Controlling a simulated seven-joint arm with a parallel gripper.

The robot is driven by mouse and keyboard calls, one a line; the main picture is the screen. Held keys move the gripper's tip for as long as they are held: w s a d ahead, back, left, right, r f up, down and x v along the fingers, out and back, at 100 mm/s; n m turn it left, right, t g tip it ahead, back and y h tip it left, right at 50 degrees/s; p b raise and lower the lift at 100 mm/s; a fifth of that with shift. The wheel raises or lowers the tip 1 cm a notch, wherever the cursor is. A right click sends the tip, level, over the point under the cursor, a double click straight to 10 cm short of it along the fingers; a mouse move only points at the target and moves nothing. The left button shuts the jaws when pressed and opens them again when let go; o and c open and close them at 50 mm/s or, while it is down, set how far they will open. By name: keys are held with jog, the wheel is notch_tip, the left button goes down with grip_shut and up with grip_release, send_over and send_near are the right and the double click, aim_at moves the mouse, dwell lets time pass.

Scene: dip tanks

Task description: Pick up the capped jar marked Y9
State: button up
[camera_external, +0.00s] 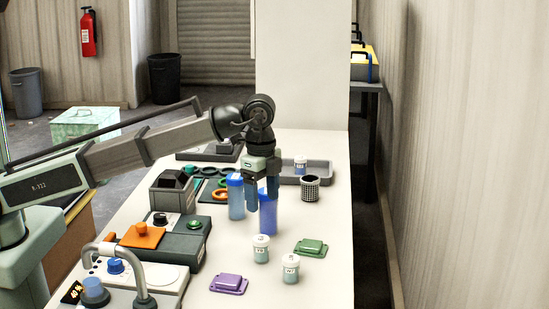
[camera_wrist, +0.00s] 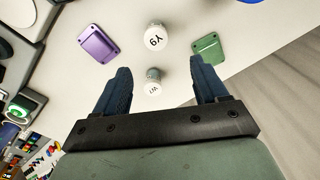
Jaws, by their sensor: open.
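The capped jar marked Y9 (camera_wrist: 157,40) stands upright in the wrist view, its white lid facing the camera, beyond my fingertips. In the external view I take it to be the white-capped jar (camera_external: 261,249) at the front of the table, though its label is small there. A second white-capped jar (camera_external: 290,269) stands just right of it; it also shows in the wrist view (camera_wrist: 153,83) between my fingers in the picture, its marking hard to read. My gripper (camera_external: 262,194) is open and empty, pointing down above the table, apart from both jars.
Blue cylinders (camera_external: 268,213) stand by my gripper in the external view. A purple lidded block (camera_external: 229,284) and a green one (camera_external: 311,247) flank the jars. Control boxes (camera_external: 176,246) fill the left side. Another capped jar (camera_external: 300,165) is at the grey tray behind.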

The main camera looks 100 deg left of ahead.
aim_at(261, 238)
jog(key=f+m, duration=0.2)
jog(key=m, duration=0.2)
jog(key=f+m, duration=0.2)
jog(key=m, duration=0.2)
jog(key=f+m, duration=0.3)
jog(key=m, duration=0.1)
jog(key=shift+s, duration=0.4)
jog(key=shift+w+d+f, duration=0.1)
jog(key=shift+f, duration=1.65)
jog(key=shift+w+d+f, duration=0.1)
jog(key=shift+f, duration=1.6)
jog(key=c, duration=1.2)
jog(key=shift+o, duration=0.2)
